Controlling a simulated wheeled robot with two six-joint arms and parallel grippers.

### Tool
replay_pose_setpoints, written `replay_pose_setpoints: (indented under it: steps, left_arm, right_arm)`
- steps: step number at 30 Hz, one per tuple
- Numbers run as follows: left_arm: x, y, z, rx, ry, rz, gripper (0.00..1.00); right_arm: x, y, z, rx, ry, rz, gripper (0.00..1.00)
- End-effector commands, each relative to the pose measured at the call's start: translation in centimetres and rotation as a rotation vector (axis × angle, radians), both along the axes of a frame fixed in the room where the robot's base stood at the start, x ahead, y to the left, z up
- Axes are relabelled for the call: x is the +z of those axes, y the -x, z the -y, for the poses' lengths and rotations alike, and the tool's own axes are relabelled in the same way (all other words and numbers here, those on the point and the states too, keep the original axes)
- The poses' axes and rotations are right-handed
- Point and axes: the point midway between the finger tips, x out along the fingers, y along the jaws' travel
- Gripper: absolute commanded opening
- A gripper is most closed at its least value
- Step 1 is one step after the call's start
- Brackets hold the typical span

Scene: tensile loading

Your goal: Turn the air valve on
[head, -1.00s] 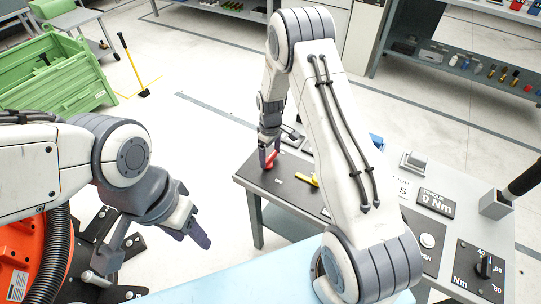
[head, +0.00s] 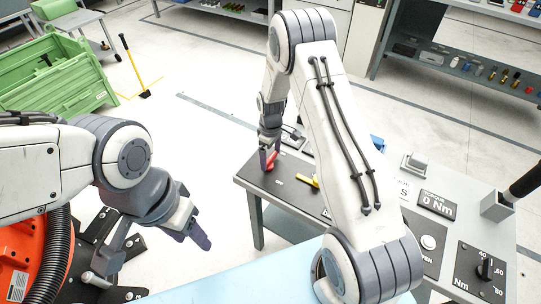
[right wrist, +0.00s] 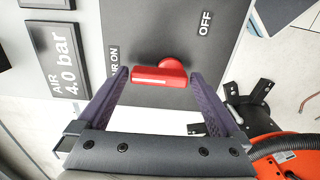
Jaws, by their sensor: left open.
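The red air valve handle (right wrist: 158,75) is on a dark panel (right wrist: 215,60). Its free end points left, toward the "AIR ON" label (right wrist: 114,60); the "OFF" label (right wrist: 205,23) is to its upper right. The handle also shows in the head view (head: 272,161). My right gripper (right wrist: 159,77) is open, with one finger near each end of the handle; I cannot tell whether they touch it. My right gripper is also in the head view (head: 268,163), down at the panel. My left gripper (head: 198,233) is open and empty, away from the bench.
A display (right wrist: 57,68) beside the valve reads "AIR 4.0 bar". A torque display (head: 437,205) reads 0 Nm. A green crate (head: 60,75) stands on the floor at left.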

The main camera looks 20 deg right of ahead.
Motion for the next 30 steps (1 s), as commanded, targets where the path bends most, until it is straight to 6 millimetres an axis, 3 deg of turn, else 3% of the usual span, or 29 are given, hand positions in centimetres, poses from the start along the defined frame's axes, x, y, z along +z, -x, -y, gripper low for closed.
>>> replay_pose_setpoints:
  steps: [5, 19, 30]
  left_arm:
    - [-0.2, 0.0, 0.0, 0.0, 0.0, 0.0, 0.5]
    - [-1.2, 0.0, 0.0, 0.0, 0.0, 0.0, 0.5]
    - [-1.2, 0.0, 0.0, 0.0, 0.0, 0.0, 0.5]
  right_arm:
    - [1.1, -0.2, 0.0, -0.001, 0.0, 0.005, 1.0]
    - [9.3, 0.0, 0.0, 0.0, 0.0, 0.003, 1.0]
    - [10.5, 0.0, 0.0, 0.0, 0.0, 0.0, 1.0]
